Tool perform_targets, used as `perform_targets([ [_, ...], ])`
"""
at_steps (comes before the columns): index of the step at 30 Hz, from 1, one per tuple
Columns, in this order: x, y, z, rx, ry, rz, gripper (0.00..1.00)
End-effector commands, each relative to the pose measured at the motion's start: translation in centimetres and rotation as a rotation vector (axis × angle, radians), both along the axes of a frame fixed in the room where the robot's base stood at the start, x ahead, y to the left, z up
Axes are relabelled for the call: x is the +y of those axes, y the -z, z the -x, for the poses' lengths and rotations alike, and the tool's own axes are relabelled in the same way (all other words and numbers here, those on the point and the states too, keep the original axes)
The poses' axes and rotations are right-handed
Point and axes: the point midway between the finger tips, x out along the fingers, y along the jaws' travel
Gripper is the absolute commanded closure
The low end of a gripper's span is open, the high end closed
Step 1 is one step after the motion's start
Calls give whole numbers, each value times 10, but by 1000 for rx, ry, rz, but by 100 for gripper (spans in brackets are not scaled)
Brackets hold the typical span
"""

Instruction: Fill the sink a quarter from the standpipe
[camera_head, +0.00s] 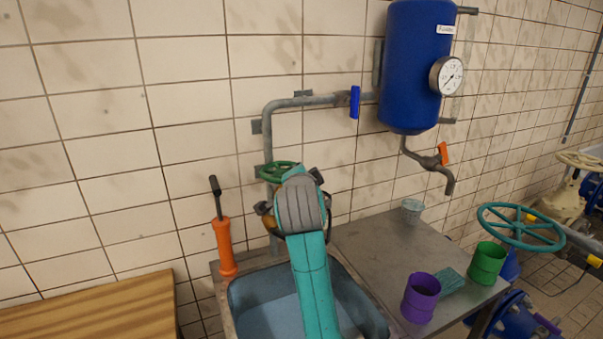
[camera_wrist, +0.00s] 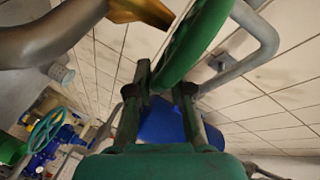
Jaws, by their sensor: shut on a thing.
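The standpipe (camera_head: 270,150) is a grey pipe on the tiled wall, bending down behind the sink (camera_head: 240,287). Its green handwheel (camera_head: 278,168) sits near the top of my wrist, and its rim is large in the wrist view (camera_wrist: 192,45). My gripper (camera_wrist: 165,88) is shut on the handwheel's rim; in the head view my arm hides the fingers. A brass part (camera_wrist: 140,10) and a grey pipe (camera_wrist: 50,42) are close by in the wrist view. The basin is blue-grey with a paler bottom; I cannot tell whether that is water. My arm hides its middle.
An orange hand pump (camera_head: 224,246) stands left of the sink. The metal counter (camera_head: 365,245) to the right holds a clear glass (camera_head: 411,210), purple cup (camera_head: 420,298), green cup (camera_head: 487,263) and teal sponge (camera_head: 451,281). A blue tank (camera_head: 415,70) hangs above.

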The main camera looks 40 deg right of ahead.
Motion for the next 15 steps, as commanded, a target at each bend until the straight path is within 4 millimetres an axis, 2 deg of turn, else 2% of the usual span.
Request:
perform_targets([
  [1,0,9,1,21,21,-8,100],
  [15,0,9,2,23,72,-9,100],
])
